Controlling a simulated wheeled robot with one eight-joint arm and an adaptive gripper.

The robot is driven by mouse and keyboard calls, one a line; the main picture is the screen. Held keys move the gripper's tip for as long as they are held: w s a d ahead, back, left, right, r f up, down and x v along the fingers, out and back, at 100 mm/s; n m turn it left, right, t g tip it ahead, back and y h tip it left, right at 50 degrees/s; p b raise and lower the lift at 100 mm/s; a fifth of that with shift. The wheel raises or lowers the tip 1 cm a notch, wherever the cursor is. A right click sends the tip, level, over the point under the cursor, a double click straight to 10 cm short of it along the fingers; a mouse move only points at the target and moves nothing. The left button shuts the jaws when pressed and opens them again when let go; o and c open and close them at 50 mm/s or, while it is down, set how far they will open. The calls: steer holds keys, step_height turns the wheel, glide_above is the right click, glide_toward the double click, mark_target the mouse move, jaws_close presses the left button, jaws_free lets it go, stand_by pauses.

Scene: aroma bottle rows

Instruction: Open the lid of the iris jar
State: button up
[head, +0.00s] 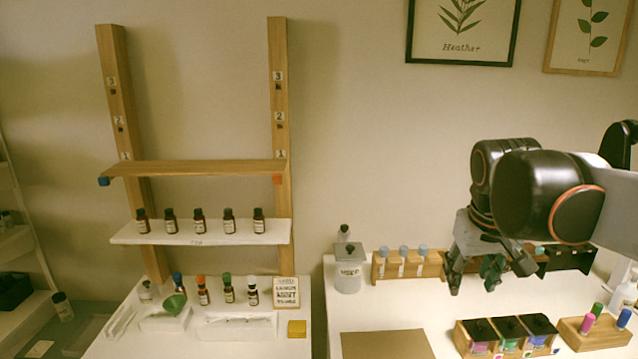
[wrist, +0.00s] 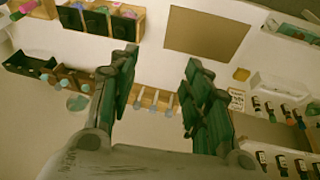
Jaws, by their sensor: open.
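Three square jars with dark lids stand side by side in a wooden tray (head: 463,341) at the front right of the table in the head view. The left jar (head: 479,331) has a pinkish-purple label, the middle jar (head: 510,329) a green one, the right jar (head: 541,325) a purple one. The label words are too small to read, so I cannot tell which is iris. The lids look closed. My gripper (head: 490,275) is open and empty, above and behind the tray. In the wrist view my gripper (wrist: 160,60) shows widely spread fingers, with the jars at upper left.
A wooden rack (head: 430,266) of blue-capped vials stands behind, beside a clear lidded jar (head: 348,272). A wooden block (head: 592,333) with coloured-capped vials is right of the tray. A brown mat (head: 387,344) lies left. Bottles (head: 199,221) line the shelf.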

steer(key=s+a+f+t, duration=0.1)
steer(key=s+a+f, duration=0.3)
steer(key=s, duration=0.3)
steer(key=shift+t+y+b, duration=0.3)
steer(key=shift+t+b, duration=0.05)
steer(key=shift+t, duration=0.05)
steer(key=shift+t+y, duration=0.5)
steer(key=shift+t, duration=0.4)
steer(key=s+a+f, duration=0.1)
steer(key=s+f, duration=0.1)
steer(key=s+a+f, duration=0.1)
steer(key=s+f, duration=0.1)
steer(key=s, duration=0.1)
steer(key=s+a+f, duration=0.1)
steer(key=s+f, duration=0.1)
steer(key=f, duration=0.1)
steer(key=shift+s+a+b, duration=0.15)
steer(key=shift+b, duration=0.25)
steer(key=shift+r, duration=0.1)
